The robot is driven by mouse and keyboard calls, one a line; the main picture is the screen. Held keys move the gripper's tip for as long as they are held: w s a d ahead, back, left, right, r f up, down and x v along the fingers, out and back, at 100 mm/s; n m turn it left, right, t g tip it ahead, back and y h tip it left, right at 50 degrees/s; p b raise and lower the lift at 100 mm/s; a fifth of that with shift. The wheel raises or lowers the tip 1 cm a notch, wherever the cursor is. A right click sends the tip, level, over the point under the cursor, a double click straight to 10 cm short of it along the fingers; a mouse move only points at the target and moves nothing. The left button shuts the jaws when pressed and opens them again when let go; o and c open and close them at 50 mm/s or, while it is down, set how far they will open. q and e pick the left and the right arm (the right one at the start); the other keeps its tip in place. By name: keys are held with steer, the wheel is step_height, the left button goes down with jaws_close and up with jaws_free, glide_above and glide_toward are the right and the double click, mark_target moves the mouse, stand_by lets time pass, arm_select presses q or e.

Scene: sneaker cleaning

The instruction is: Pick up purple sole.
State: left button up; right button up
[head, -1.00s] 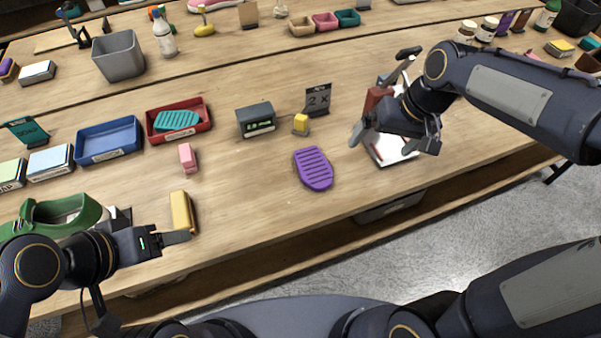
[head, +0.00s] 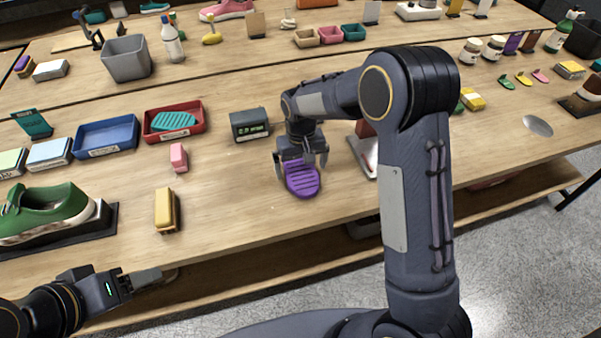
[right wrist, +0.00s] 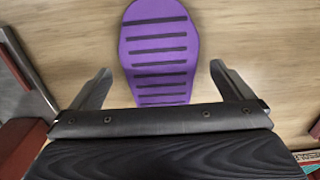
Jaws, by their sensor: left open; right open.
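The purple sole (head: 303,180) lies flat on the wooden table near its front edge, with dark ridges across it. In the right wrist view the purple sole (right wrist: 160,50) runs upward between the two fingers. My right gripper (head: 302,172) is open above the sole, with one finger to each side of it. The right wrist view also shows the right gripper (right wrist: 161,85) open, its fingers apart from the sole. My left gripper (head: 150,278) is at the lower left by the table's front edge, open and empty.
A yellow-topped brush (head: 165,210), a pink block (head: 179,158) and a dark display box (head: 249,124) stand left of the sole. A red tray (head: 199,109) holds a teal sole. A green shoe (head: 45,210) rests at the left. My right arm hides the table's middle right.

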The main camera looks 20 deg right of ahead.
step_height(320, 180, down, 2)
steer(key=c, duration=1)
steer(key=shift+c, duration=0.2)
